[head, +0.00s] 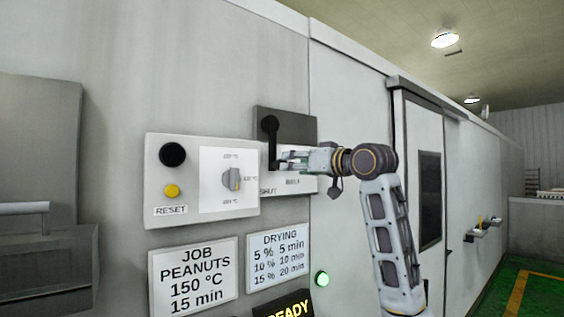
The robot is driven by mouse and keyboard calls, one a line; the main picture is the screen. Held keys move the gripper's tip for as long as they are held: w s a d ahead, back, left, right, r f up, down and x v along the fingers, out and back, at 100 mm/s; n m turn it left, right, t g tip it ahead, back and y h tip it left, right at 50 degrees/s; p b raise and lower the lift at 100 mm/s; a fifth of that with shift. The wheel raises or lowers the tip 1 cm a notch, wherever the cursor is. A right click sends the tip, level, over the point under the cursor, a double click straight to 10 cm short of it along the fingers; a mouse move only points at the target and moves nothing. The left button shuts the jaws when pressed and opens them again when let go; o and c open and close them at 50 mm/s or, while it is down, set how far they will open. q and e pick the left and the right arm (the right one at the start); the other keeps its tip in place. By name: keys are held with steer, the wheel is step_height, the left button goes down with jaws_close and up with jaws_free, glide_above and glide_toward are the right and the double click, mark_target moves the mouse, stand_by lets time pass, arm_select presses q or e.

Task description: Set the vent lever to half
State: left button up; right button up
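The black vent lever (272,138) is on a dark plate (296,127) on the wall, right of the control panel. It hangs from its upper pivot and points down, above the word SHUT on the white label strip (269,190). The word HALF stands further right on that strip, below the gripper. My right gripper (282,160) comes in from the right, with its fingertips at the lower part of the lever. I cannot tell whether its fingers are closed on the lever or only beside it. My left gripper is not in view.
Below are the JOB sign (193,276), the DRYING sign (278,256), a lit green lamp (322,278) and a READY display. A door with a dark window (430,200) is right.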

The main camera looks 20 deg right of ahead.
steer(key=shift+p+x, duration=1.1)
steer(key=shift+x, duration=2.45)
jaws_close()
